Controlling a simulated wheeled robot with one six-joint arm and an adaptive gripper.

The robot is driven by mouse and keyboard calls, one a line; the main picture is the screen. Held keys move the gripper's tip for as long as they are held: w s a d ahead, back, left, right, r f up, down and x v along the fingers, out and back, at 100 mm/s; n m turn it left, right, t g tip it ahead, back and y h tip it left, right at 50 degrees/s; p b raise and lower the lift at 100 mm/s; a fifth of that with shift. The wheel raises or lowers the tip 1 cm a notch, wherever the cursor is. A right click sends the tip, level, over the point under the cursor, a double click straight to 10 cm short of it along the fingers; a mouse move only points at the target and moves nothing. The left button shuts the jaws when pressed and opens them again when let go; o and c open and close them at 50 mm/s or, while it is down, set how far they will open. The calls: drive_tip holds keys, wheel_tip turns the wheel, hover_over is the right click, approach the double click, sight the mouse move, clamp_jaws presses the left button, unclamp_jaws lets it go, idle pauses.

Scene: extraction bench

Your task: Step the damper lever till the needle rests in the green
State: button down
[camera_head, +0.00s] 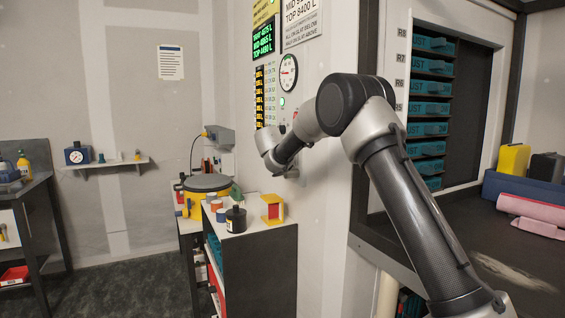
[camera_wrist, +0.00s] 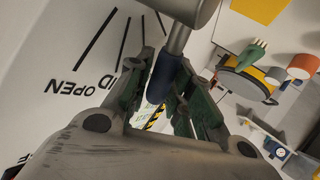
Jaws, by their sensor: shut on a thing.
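The damper lever (camera_wrist: 178,38) shows in the wrist view as a grey rod with a dark blue grip (camera_wrist: 163,76). My gripper (camera_wrist: 160,92) has its fingers on both sides of that grip and is shut on it. Behind it is a white plate (camera_wrist: 62,62) with black tick marks and upside-down lettering, partly reading "OPEN". In the head view the round gauge (camera_head: 288,73) hangs on the wall above my arm; its needle and coloured bands are too small to read surely. My wrist and arm hide the lever there.
A green-lettered display (camera_head: 263,42) and a column of lit labels are left of the gauge. A teal drawer rack (camera_head: 428,115) is at right.

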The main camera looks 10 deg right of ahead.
drive_tip(key=shift+s+d+r+m+t, duration=0.1)
drive_tip(key=shift+s+r+m+t, duration=0.15)
drive_tip(key=shift+t, duration=0.2)
drive_tip(key=shift+s+r+m+t, duration=0.15)
drive_tip(key=shift+s+t, duration=0.15)
drive_tip(key=shift+t, duration=0.15)
drive_tip(key=shift+f, duration=0.1)
drive_tip(key=c, duration=1.5)
unclamp_jaws()
drive_tip(key=v, duration=1.2)
